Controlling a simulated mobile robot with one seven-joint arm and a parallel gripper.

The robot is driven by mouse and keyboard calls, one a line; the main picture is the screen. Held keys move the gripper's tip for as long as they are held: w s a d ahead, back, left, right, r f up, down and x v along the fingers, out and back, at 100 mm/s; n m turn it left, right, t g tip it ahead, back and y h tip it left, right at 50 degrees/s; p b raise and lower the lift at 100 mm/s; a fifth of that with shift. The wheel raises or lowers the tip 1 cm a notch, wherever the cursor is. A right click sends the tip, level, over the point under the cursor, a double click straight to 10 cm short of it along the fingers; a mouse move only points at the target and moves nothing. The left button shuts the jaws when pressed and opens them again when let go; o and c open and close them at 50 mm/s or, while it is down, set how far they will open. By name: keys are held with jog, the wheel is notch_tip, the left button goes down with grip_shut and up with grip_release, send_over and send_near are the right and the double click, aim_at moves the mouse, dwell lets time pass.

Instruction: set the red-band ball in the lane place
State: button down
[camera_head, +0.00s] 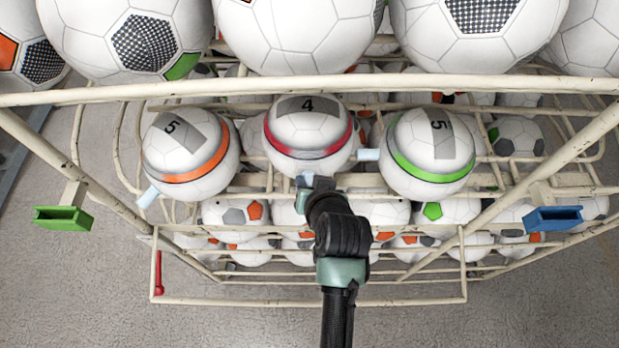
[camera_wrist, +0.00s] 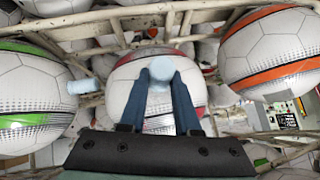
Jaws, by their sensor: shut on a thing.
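The red-band ball (camera_head: 308,133) is white with a grey patch marked 4, in the middle of the rack's upper row. My gripper (camera_head: 315,183) is at its near lower side. In the wrist view my gripper (camera_wrist: 160,88) has its blue fingers shut on a pale blue peg (camera_wrist: 161,68) in front of the red-band ball (camera_wrist: 130,73). Where the peg joins the ball is hidden. An orange-band ball (camera_head: 190,155) marked 5 is to its left and a green-band ball (camera_head: 428,153) marked 5 to its right. I cannot tell which spot is the lane place.
A cream wire rack (camera_head: 300,84) surrounds the balls, with large balls (camera_head: 296,35) above and several more below. Its slanted bars flank my arm. A green bracket (camera_head: 63,217) and a blue bracket (camera_head: 554,219) stick out at the sides. Grey floor (camera_head: 80,300) is clear in front.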

jog(key=shift+f, duration=0.25)
jog(key=c, duration=1)
grip_release()
jog(key=shift+f, duration=0.15)
jog(key=shift+c, duration=0.2)
jog(key=o, duration=0.4)
jog(key=shift+r, duration=0.65)
jog(key=shift+s+d+r, duration=0.1)
jog(key=shift+s+d, duration=0.05)
jog(key=shift+s, duration=0.15)
jog(key=b+v, duration=0.1)
jog(key=v, duration=1)
jog(key=shift+s, duration=0.1)
